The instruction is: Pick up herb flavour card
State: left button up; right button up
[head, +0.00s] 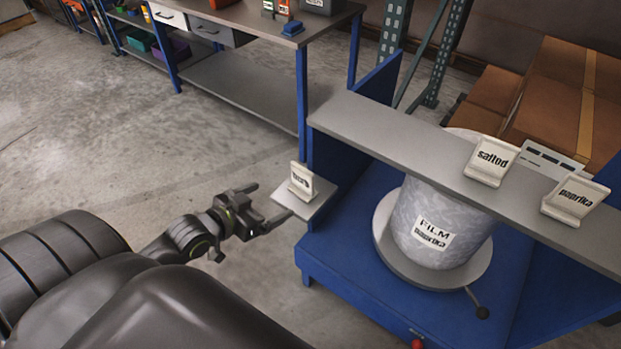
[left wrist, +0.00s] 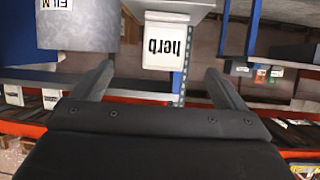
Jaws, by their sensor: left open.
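The herb flavour card (head: 302,180) is a small white card standing on a small grey ledge (head: 318,207) at the left side of the blue machine. In the left wrist view the herb card (left wrist: 165,40) appears upside down, its black "herb" lettering readable. My left gripper (head: 271,201) is open and empty, just left of the card in the head view. In the left wrist view its two fingers (left wrist: 160,70) are spread, with the card beyond and between them. My right gripper is not in view.
A salted card (head: 491,161) and a paprika card (head: 575,197) stand on the grey shelf (head: 400,135). A film roll (head: 440,225) sits below it on a round plate. A workbench (head: 235,85) stands behind. Open floor (head: 130,140) lies left.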

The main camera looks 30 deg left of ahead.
aim_at(301, 182)
pick_arm(q)
jog(key=x, duration=1.1)
jog(key=shift+s+a+b, duration=0.1)
jog(key=shift+b, duration=0.3)
jog(key=shift+a+x, duration=0.2)
jog(key=shift+x, duration=1.15)
jog(key=shift+a+x, duration=0.2)
jog(key=shift+x, duration=1.1)
jog(key=shift+r, duration=0.1)
jog(key=c, duration=1.1)
